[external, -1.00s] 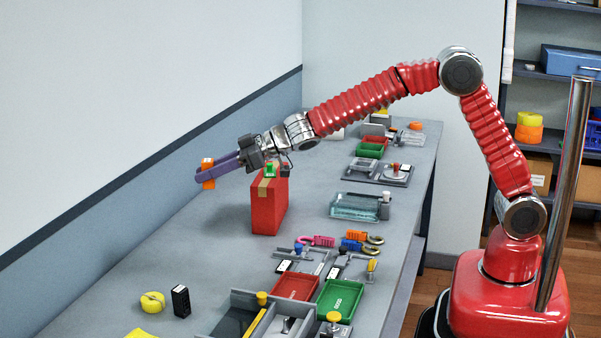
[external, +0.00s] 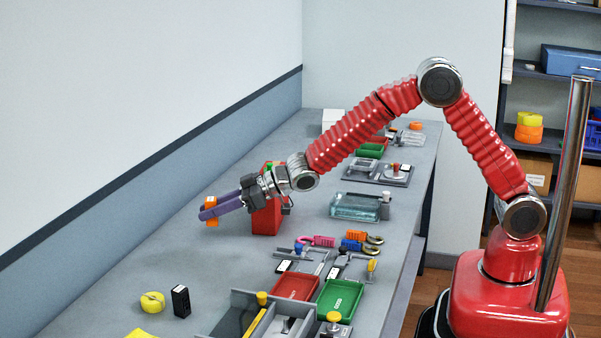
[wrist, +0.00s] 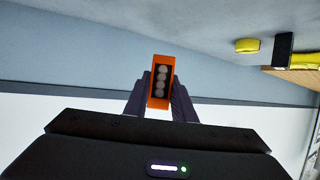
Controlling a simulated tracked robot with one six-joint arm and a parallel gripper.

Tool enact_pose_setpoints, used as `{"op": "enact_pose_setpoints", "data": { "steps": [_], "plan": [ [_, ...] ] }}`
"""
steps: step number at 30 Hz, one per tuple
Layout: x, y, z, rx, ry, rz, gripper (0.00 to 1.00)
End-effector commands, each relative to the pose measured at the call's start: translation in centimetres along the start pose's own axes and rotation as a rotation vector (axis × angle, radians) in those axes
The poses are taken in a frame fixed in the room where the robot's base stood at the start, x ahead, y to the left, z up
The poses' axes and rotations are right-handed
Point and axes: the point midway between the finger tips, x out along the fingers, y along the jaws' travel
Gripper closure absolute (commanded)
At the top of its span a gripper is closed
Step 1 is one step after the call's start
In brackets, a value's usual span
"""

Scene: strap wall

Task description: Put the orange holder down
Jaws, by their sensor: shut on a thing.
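My gripper (external: 211,209), with long purple fingers, is shut on the orange holder. In the external view the orange holder (external: 211,202) shows above and below the fingertips, and it appears to be above the grey bench top. In the wrist view the orange holder (wrist: 159,60) sits between the two fingers. It is a narrow orange block with a dark slot and several round grey things in a row inside it. The gap between its underside and the bench cannot be told exactly.
A red box (external: 265,218) stands just behind my gripper, partly hidden by it. A yellow round thing (external: 152,302) and a black block (external: 181,301) stand nearer the front. Red (external: 297,287) and green (external: 340,299) trays lie to the right. The bench (external: 165,260) before the gripper is clear.

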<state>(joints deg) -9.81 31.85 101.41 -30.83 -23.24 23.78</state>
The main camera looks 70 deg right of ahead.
Motion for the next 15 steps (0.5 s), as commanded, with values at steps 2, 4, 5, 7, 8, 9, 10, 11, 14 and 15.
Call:
{"op": "enact_pose_setpoints", "data": {
  "steps": [2, 4, 5, 7, 8, 9, 10, 11, 14, 15],
  "plan": [
    [0.1, 0.0, 0.1, 0.0, 0.0, 0.0, 1.0],
    [0.2, 0.0, 0.6, 0.0, -0.001, -0.001, 1.0],
    [0.4, 0.0, 0.8, 0.001, -0.001, -0.001, 1.0],
    [0.7, 0.0, 1.8, 0.002, -0.003, -0.001, 1.0],
    [0.9, 0.0, 2.2, 0.001, -0.003, -0.001, 1.0],
    [1.1, 0.0, 2.9, 0.002, -0.003, 0.0, 1.0],
    [1.4, 0.0, 3.4, 0.002, -0.004, -0.001, 1.0],
    [1.6, 0.0, 3.8, 0.001, -0.004, -0.001, 1.0],
    [2.1, 0.0, 5.1, 0.001, -0.002, 0.0, 1.0],
    [2.2, 0.0, 5.4, 0.0, -0.001, 0.0, 1.0]
  ]
}}
